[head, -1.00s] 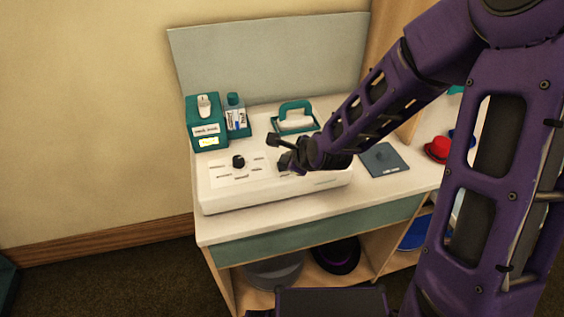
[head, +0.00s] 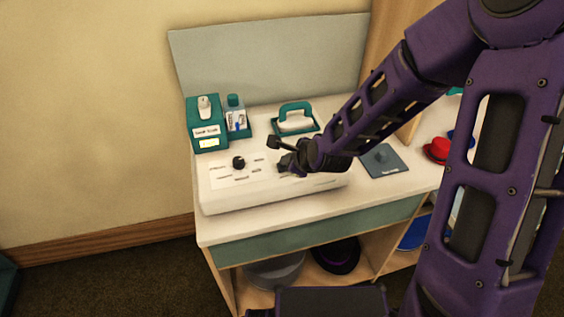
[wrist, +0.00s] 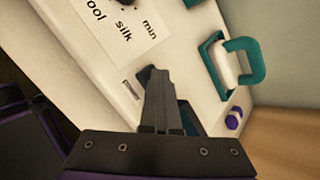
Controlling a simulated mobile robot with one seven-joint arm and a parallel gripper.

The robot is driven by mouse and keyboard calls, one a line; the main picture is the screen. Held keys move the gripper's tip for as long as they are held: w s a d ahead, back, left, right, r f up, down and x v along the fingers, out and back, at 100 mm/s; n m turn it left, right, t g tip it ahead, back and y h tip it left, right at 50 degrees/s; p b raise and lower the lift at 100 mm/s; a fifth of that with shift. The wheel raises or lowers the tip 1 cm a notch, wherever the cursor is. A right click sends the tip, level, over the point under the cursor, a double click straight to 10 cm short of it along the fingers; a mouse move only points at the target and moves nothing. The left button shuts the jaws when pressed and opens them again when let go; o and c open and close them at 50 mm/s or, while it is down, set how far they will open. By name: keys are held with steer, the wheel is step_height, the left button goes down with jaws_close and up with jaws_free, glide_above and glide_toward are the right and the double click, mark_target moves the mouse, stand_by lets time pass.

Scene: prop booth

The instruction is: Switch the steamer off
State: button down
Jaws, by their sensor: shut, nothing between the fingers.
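The steamer is a white box (head: 215,198) on the left part of the counter, with a printed panel on top. A black round dial (head: 238,162) stands on that panel. In the wrist view the panel (wrist: 105,40) shows words such as "silk" and "min", and the dial is cut off at the top edge. My gripper (head: 287,163) is over the right part of the steamer, right of the dial. In the wrist view its fingers (wrist: 150,76) are shut and empty, close to the white top beside a small grey label (wrist: 131,90). Whatever lies under the fingertips is hidden.
A teal box (head: 207,125) and a small bottle holder (head: 236,122) stand behind the steamer. A grey-blue plate (head: 384,161) and red hat (head: 437,150) are to the right. A backboard (head: 270,55) closes the rear.

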step_height(320, 180, up, 4)
steer(key=p, duration=0.3)
steer(key=shift+p, duration=0.35)
steer(key=shift+r, duration=1.05)
